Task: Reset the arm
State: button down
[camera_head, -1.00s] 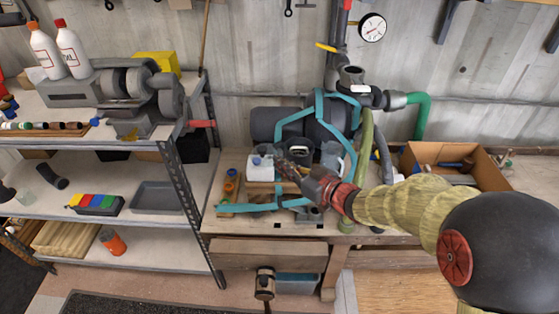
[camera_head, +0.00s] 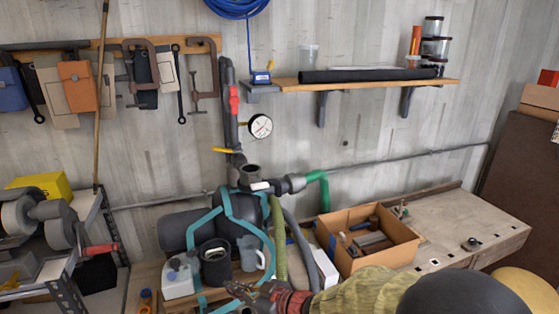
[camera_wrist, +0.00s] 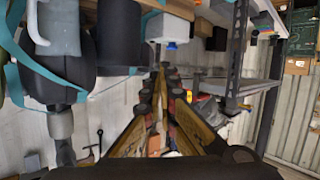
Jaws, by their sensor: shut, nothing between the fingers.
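My gripper (camera_head: 245,292) is at the lower middle of the head view, with my arm reaching in from the lower right. In the wrist view its two long fingers (camera_wrist: 166,72) come together at the tips, shut with nothing between them. In the head view the gripper is just in front of a black cup (camera_head: 214,268) and a grey mug (camera_head: 249,255). The jug also shows beyond the fingertips in the wrist view (camera_wrist: 170,30).
A pump with teal straps (camera_head: 187,230), a green hose (camera_head: 279,240) and a cardboard box (camera_head: 385,258) of parts crowd the bench. The bench top (camera_head: 470,225) is mostly clear at the right. Metal shelving (camera_head: 115,250) stands at the left. A wall shelf (camera_head: 365,85) hangs above.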

jog(key=w+d+f+m+t+h, duration=0.1)
jog(key=w+d+f+m+h, duration=0.1)
jog(key=d+f+h, duration=0.4)
jog(key=s+d+r+m+g+h, duration=0.1)
jog(key=s+d+m+h, duration=0.15)
jog(key=d, duration=0.65)
jog(key=s+d+r+m+g+h, duration=0.15)
jog(key=s+d+h, duration=0.25)
jog(key=d, duration=0.6)
jog(key=s+d+r+m+g, duration=0.1)
jog(key=s+d+r+m, duration=0.25)
jog(key=s, duration=0.55)
jog(key=s+d+r+m+g, duration=0.2)
jog(key=s+d+r, duration=0.2)
jog(key=s, duration=0.5)
jog(key=s+d+r+m+t, duration=0.1)
jog(key=s+r+t, duration=0.2)
jog(key=r, duration=0.5)
jog(key=shift+s, duration=0.35)
